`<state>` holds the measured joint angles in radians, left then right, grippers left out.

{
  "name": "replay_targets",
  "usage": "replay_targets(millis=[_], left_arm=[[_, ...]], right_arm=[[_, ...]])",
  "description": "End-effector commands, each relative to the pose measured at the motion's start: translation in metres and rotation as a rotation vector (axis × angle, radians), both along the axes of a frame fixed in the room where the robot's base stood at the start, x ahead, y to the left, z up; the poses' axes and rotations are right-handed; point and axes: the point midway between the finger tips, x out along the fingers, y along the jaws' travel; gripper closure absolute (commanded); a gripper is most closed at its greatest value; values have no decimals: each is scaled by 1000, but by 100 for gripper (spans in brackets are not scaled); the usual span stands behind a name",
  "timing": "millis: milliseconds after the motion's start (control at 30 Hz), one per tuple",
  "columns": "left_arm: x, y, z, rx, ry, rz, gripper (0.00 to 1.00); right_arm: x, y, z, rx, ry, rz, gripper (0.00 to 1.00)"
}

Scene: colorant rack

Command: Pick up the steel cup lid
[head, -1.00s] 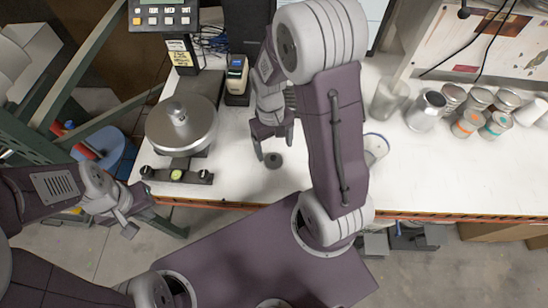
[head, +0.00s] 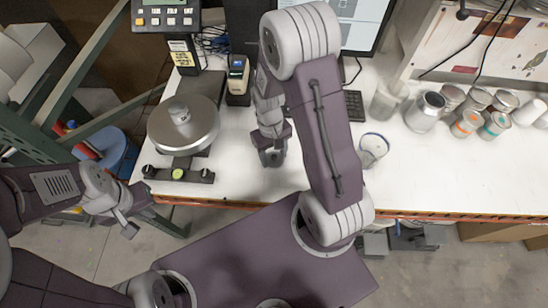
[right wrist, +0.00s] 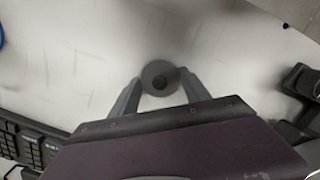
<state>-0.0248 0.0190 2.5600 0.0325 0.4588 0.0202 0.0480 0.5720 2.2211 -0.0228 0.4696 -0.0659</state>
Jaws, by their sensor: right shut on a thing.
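The steel cup lid is a small dark grey disc with a darker round knob in its middle, seen from above in the right wrist view (right wrist: 160,70). My right gripper (right wrist: 160,84) is shut on it, one finger at each side of the disc. In the head view my right gripper (head: 272,157) points down at the white table's front part, and its fingers mostly hide the lid. I cannot tell whether the lid still touches the table. My left gripper (head: 125,216) hangs off the table's left front, away from the lid; its opening is unclear.
Several cans (head: 425,112) stand further right. The right front table is clear.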

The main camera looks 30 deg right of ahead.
Motion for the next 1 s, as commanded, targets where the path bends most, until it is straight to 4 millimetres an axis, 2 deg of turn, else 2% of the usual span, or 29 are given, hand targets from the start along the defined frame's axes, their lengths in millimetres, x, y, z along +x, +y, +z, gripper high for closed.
replay_targets(millis=[167,267,400,800,1000], left_arm=[[0,0,0,0,0,0,100],[0,0,-1,0,0,0,100],[0,0,-2,0,0,0,100],[0,0,-4,0,0,0,100],[0,0,-3,0,0,0,100]], right_arm=[[1,0,6,0,-2,0,85],[2,0,18,0,-5,0,85],[0,-1,44,0,-7,0,85],[-86,-30,96,-1,-6,-4,85],[-107,-37,109,0,-2,-2,85]])
